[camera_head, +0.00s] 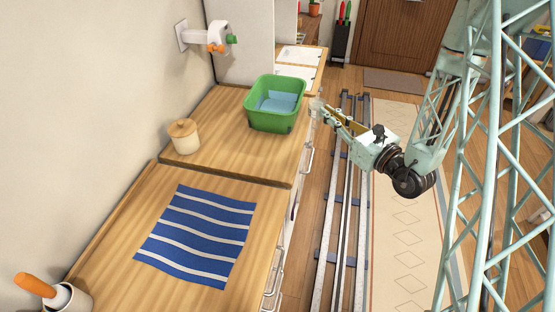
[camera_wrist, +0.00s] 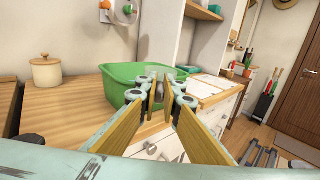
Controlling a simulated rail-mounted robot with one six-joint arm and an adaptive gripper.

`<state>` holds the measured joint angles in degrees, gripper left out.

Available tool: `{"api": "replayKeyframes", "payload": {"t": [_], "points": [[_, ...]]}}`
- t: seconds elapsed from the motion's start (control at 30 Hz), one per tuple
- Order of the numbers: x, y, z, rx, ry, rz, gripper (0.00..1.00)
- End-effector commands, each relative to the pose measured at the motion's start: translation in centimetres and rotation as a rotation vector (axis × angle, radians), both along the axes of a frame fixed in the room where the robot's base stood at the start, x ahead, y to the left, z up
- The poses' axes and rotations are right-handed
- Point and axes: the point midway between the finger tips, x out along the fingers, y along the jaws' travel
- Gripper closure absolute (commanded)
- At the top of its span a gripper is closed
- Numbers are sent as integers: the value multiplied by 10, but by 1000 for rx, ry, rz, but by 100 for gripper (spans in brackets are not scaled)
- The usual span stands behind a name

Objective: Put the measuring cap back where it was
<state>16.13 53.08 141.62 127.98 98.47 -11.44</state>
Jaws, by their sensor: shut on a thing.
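My gripper (camera_head: 324,110) is in the air just off the front edge of the counter, to the right of the green tub. In the wrist view its fingertips (camera_wrist: 161,92) are close together, shut on a small pale, see-through thing that looks like the measuring cap (camera_wrist: 159,71). The cap also shows faintly at the fingertips in the head view (camera_head: 315,103). Its outline is partly hidden by the fingers, so its tilt is hard to tell.
The green tub (camera_head: 258,119) with blue contents stands on the wooden counter (camera_head: 222,128). A lidded cream jar (camera_head: 184,137), a striped blue cloth (camera_head: 198,236) and an orange-handled thing in a pot (camera_head: 70,299) are nearby. Wall hooks (camera_head: 214,37) hang above. Floor rails (camera_head: 343,220) run alongside.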

Motion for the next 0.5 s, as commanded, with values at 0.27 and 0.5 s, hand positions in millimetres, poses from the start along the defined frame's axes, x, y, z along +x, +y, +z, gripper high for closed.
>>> {"api": "replayKeyframes", "payload": {"t": [0.27, 0.5], "points": [[-36, 23, -17, 4, 3, 159, 100], [-73, 40, -28, 8, 2, 301, 100]]}}
